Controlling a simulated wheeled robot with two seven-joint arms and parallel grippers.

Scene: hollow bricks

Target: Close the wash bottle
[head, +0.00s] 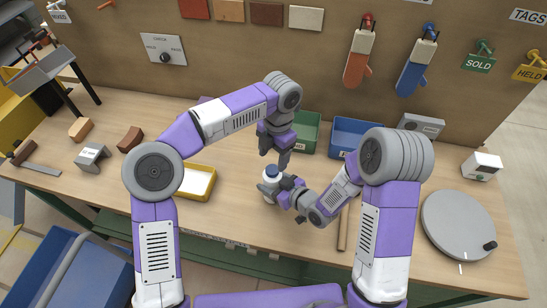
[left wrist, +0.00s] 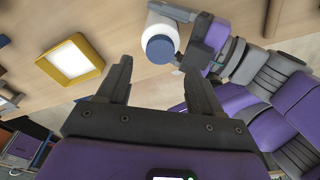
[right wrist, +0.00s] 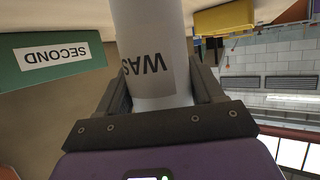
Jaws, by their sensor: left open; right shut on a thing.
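The wash bottle (head: 269,188) is a white bottle with a dark blue cap (head: 272,171) at its top. It stands near the middle of the bench, with a label starting "WAS" in the right wrist view (right wrist: 150,60). My right gripper (head: 285,190) is shut on the bottle's body from the right. My left gripper (head: 273,157) is open and empty, pointing down just above the cap. In the left wrist view the blue cap (left wrist: 160,48) lies beyond and between the open fingers (left wrist: 160,85). I cannot tell how tightly the cap sits.
A yellow tray (head: 213,178) stands left of the bottle. A green bin (head: 310,133) and a blue bin (head: 342,142) stand behind. A wooden handle (head: 343,228) lies to the right. A grey turntable (head: 457,222) is at the far right; brown blocks (head: 130,138) are at the left.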

